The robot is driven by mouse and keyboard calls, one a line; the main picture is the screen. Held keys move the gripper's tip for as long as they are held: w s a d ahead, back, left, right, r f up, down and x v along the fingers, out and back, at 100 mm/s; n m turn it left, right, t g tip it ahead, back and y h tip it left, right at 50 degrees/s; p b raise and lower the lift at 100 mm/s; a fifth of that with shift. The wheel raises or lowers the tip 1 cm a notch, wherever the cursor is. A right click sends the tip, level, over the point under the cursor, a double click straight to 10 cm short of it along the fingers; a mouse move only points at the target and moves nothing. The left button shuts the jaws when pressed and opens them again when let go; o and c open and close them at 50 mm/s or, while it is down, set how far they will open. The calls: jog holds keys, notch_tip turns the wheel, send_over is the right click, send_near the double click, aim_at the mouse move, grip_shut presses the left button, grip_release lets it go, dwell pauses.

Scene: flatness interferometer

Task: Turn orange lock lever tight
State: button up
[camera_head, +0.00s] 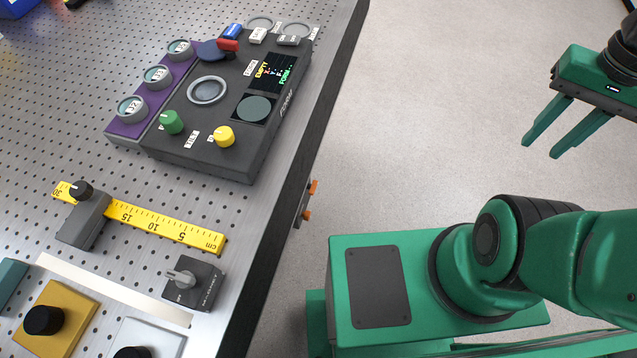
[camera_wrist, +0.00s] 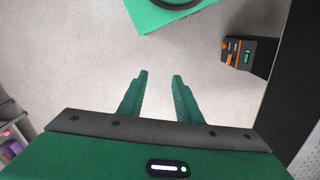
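A small dark box with orange parts (camera_head: 304,203) is mounted on the side of the bench, below its right edge. It also shows in the wrist view (camera_wrist: 263,57), with a small green display. Two small orange parts (camera_head: 311,187) stick out from it, but I cannot tell which one is the lock lever. My gripper (camera_head: 541,150) is at the upper right of the head view, over the floor, well away from the bench. In the wrist view its two fingers (camera_wrist: 160,75) are apart with nothing between them.
The perforated bench (camera_head: 120,180) carries a dark instrument console (camera_head: 225,160), a yellow ruler (camera_head: 160,222) with a grey slider, and a grey knob box (camera_head: 194,284). A yellow block (camera_head: 70,318) lies at the lower left.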

jog(key=o, duration=1)
jog(key=shift+s+r, duration=0.25)
jog(key=shift+s, duration=0.15)
jog(key=shift+o, duration=0.6)
jog(key=w+d+f+m, duration=0.1)
jog(key=w+f, duration=0.2)
jog(key=w, duration=0.4)
jog(key=shift+w+d, duration=0.3)
jog(key=shift+w, duration=0.1)
jog(key=w+a+f+m+y, duration=0.1)
jog(key=w+a+f+m, duration=0.15)
jog(key=w+f, duration=0.7)
jog(key=w+a+f+m+y, duration=0.1)
jog(key=w+a+f, duration=0.2)
jog(key=w+f, duration=0.65)
jog(key=m+t+y, duration=0.2)
jog(key=m+y, duration=0.5)
jog(key=m, duration=0.5)
send_near(314, 186)
jog(key=x, duration=0.8)
jog(key=shift+f, duration=0.1)
jog(key=shift+c, duration=0.3)
jog(key=c, duration=1)
